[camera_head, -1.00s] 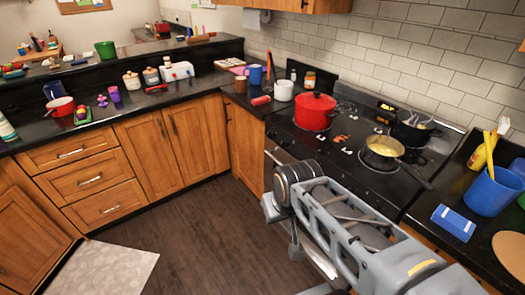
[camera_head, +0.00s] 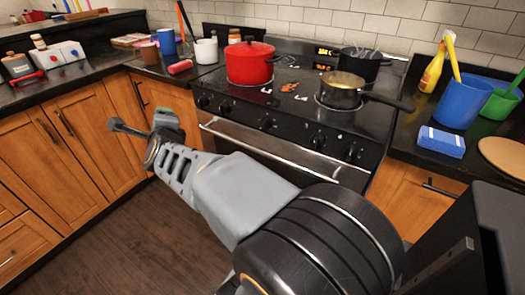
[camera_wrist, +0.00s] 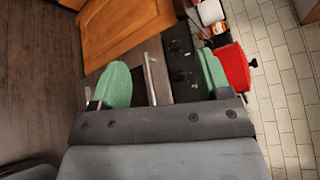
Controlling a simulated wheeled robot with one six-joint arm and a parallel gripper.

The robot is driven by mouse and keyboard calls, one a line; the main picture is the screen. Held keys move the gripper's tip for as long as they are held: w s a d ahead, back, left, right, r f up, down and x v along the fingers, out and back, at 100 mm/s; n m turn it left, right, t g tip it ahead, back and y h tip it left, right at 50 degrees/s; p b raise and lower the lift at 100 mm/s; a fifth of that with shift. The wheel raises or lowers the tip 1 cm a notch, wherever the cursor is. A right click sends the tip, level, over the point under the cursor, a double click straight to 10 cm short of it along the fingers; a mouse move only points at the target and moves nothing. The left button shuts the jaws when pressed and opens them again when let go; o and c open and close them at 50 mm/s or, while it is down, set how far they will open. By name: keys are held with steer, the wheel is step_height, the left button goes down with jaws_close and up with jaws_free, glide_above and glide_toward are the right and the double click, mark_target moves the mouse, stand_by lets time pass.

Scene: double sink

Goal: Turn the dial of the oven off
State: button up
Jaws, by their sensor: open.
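The oven (camera_head: 275,145) has a black front panel with several dark dials in a row. My gripper (camera_head: 141,127) is in front of the cabinets, left of the oven's left end, and holds nothing. In the wrist view, the two green fingertips of my gripper (camera_wrist: 163,78) are wide apart. No finger visibly touches a dial.
A red pot (camera_head: 250,64), a pan (camera_head: 343,90) with its handle to the right and a dark pot (camera_head: 361,65) stand on the stovetop. The oven handle (camera_head: 270,150) sticks out below the dials. A blue sponge box (camera_head: 441,141) lies on the right counter. Floor in front is open.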

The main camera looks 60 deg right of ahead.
steer(key=s+d+f+m+g+h+b, duration=0.5)
steer(key=d+m, duration=0.3)
steer(key=m, duration=0.3)
steer(key=m+g+h+b, duration=0.55)
steer(key=m+g, duration=0.25)
steer(key=m, duration=0.5)
glide_toward(262, 127)
steer(key=shift+m+g+y, duration=0.35)
steer(key=shift+m+g, duration=0.05)
steer(key=d, duration=0.3)
steer(key=d+b, duration=0.1)
steer(key=d, duration=0.1)
steer(key=d+b, duration=0.1)
steer(key=d, duration=0.2)
steer(key=shift+w+d+r, duration=0.1)
steer(key=shift+d+r, duration=0.25)
steer(key=shift+d, duration=0.95)
steer(key=c, duration=0.9)
